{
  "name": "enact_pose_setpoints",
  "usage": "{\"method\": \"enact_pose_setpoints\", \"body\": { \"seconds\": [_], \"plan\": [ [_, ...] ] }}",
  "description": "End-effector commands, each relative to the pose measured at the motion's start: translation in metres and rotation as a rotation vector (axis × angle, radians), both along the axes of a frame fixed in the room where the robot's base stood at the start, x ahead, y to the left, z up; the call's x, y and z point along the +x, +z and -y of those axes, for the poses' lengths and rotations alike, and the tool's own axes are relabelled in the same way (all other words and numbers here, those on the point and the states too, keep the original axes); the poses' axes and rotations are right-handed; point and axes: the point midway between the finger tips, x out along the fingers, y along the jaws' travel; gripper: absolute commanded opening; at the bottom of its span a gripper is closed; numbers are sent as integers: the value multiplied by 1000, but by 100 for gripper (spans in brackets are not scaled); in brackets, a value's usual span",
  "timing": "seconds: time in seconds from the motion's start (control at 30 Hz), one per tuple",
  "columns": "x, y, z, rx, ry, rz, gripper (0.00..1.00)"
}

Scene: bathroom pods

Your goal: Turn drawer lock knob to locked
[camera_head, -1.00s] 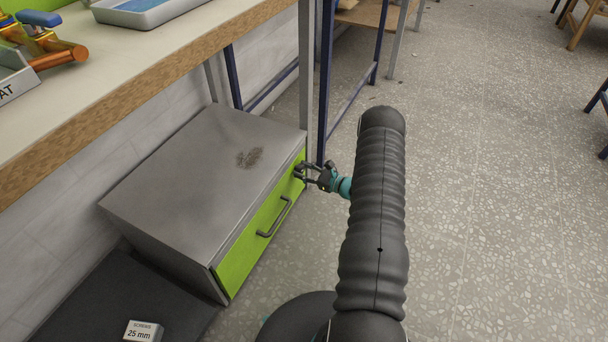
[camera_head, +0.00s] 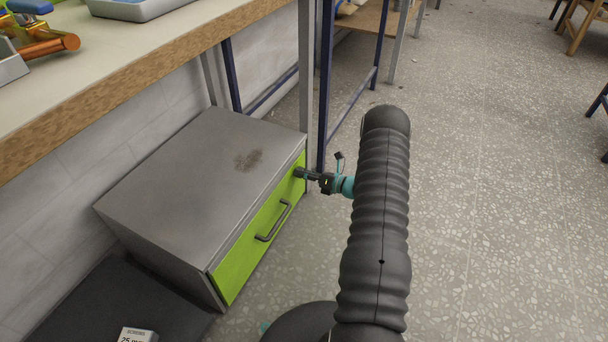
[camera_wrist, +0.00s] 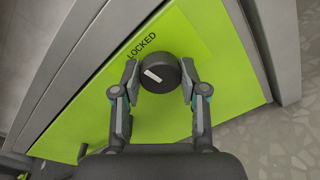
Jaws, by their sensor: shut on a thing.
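The drawer lock knob (camera_wrist: 168,78) is round and black with a white pointer mark on its face. In the wrist view the mark runs slantwise on the knob's left half, its outer end toward the upper left. The word LOCKED (camera_wrist: 142,46) is printed up and left of the knob. My gripper (camera_head: 304,174) is shut on the knob, one finger on each side. The knob sits on the lime green drawer front (camera_head: 238,268), near its far upper corner. In the head view my gripper mostly hides the knob.
The drawer's bar handle (camera_head: 273,222) is nearer along the green front. The grey cabinet (camera_head: 190,180) stands under a workbench (camera_head: 150,85). A blue bench leg (camera_head: 325,90) rises just behind my gripper. Open speckled floor (camera_head: 490,200) lies to the right.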

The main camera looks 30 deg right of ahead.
Motion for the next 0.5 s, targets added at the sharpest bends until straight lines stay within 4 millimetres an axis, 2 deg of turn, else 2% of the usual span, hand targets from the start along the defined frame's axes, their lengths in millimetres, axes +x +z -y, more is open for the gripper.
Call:
{"method": "enact_pose_setpoints", "body": {
  "seconds": [0.5],
  "plan": [
    [1, 1, 3, 89, -6, -69, 8]
  ]
}}
